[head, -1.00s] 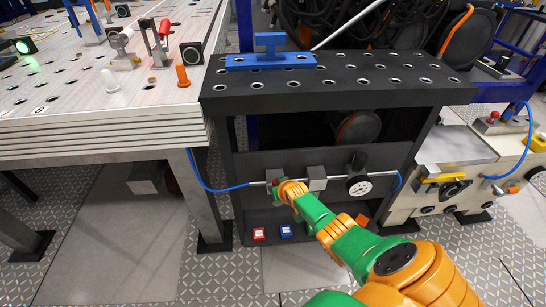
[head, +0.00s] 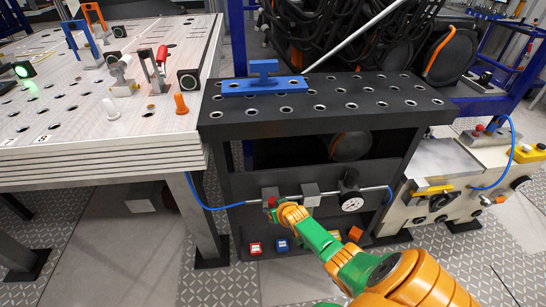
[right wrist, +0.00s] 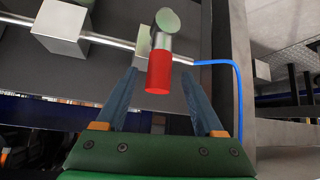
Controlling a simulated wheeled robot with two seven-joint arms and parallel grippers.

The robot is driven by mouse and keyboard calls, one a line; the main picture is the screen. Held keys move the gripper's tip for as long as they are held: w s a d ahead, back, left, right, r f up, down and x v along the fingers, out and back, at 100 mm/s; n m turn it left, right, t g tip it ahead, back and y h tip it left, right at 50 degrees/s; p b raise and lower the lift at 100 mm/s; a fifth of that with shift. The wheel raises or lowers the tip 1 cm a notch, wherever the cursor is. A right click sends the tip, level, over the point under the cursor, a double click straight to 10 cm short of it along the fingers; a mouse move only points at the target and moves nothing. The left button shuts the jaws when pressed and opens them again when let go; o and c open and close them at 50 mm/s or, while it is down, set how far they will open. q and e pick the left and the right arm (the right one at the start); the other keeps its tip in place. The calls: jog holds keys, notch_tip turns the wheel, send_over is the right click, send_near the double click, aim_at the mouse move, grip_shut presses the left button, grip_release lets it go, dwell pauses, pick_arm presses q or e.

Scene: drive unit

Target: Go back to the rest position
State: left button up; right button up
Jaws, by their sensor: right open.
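My right gripper (head: 280,207) is in front of the dark cart's pipe panel, at a small red-tipped part (head: 271,200) on the pipe. In the right wrist view the open fingers (right wrist: 160,88) stand on either side of the red cylinder (right wrist: 160,72), with gaps visible on both sides. The red cylinder sits on a grey metal stem. In the head view the orange and green wrist hides the fingertips. My left gripper is not in view.
The dark cart (head: 330,122) has a perforated top with a blue block (head: 264,86) on it. A round gauge (head: 351,201) sits on the pipe. Blue hoses (head: 205,203) run at both sides. A perforated table (head: 100,150) stands left, a cream machine (head: 440,170) right.

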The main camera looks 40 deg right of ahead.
jog(key=shift+v, duration=1.2)
jog(key=shift+f, duration=0.1)
jog(key=s+a+f+n+g+y, duration=0.1)
jog(key=s+a+f+g, duration=0.15)
jog(key=s+f, duration=0.3)
jog(key=s+a+f+n+g, duration=0.1)
jog(key=s+a+f, duration=0.35)
jog(key=s, duration=0.25)
jog(key=s+a+f+n+g, duration=0.1)
jog(key=s+a+f, duration=0.1)
jog(key=s, duration=0.5)
jog(key=s+a+f+n+g+y, duration=0.1)
jog(key=s+a+f, duration=0.2)
jog(key=s+a, duration=0.2)
jog(key=s+a+f+n+g+y, duration=0.1)
jog(key=s+a+f+n+g, duration=0.1)
jog(key=s, duration=0.8)
jog(key=shift+s+a+f, duration=0.4)
jog(key=shift+a+f, duration=0.25)
jog(key=shift+f, duration=0.1)
jog(key=shift+w, duration=0.1)
